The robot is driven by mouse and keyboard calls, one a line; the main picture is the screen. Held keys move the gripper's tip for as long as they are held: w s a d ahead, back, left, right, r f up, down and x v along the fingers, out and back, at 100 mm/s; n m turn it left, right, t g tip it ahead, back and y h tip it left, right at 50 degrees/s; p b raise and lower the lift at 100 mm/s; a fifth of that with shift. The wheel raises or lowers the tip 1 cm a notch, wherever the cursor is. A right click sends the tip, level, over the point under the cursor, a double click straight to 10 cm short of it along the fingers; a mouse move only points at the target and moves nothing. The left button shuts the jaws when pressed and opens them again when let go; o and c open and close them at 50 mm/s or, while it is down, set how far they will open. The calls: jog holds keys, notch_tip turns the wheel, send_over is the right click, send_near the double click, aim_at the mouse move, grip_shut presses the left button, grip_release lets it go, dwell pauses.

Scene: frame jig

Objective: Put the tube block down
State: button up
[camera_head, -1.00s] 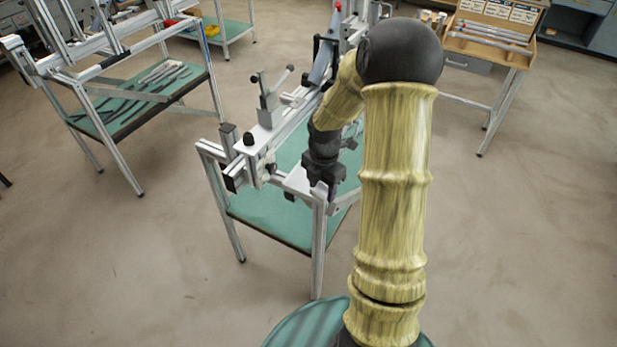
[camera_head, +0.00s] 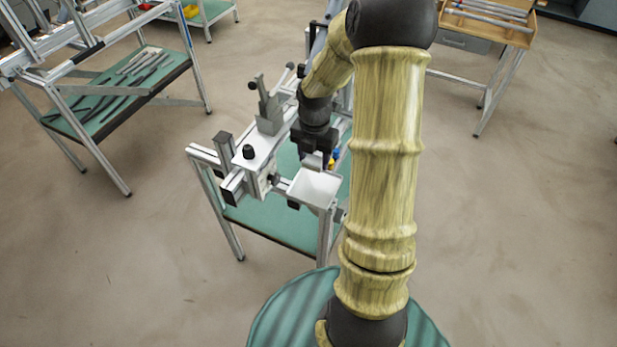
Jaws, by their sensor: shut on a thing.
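My gripper (camera_head: 318,157) is dark and points down, just behind the small white tray on the near right corner of the aluminium frame jig (camera_head: 205,157). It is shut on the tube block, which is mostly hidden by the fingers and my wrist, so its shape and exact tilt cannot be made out. The white tray (camera_head: 316,188) looks empty. I cannot tell whether the held block touches anything beneath it.
A grey upright clamp (camera_head: 268,108) and a black knob (camera_head: 249,152) stand on the jig's rail left of my gripper. A green shelf (camera_head: 270,222) lies below. A table with dark tools (camera_head: 120,95) stands at left, a wooden rack (camera_head: 490,25) at back right. Floor around is clear.

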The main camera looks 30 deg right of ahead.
jog(key=shift+w, duration=0.2)
jog(key=shift+s+d, duration=0.1)
jog(key=shift+s, duration=0.35)
jog(key=shift+s+f, duration=0.2)
send_over(314, 188)
notch_tip(314, 188, down, 6)
jog(key=shift+r+p, duration=0.1)
jog(key=shift+p, duration=0.25)
jog(key=shift+f+p, duration=0.3)
jog(key=shift+f, duration=1.55)
jog(key=shift+f, duration=0.1)
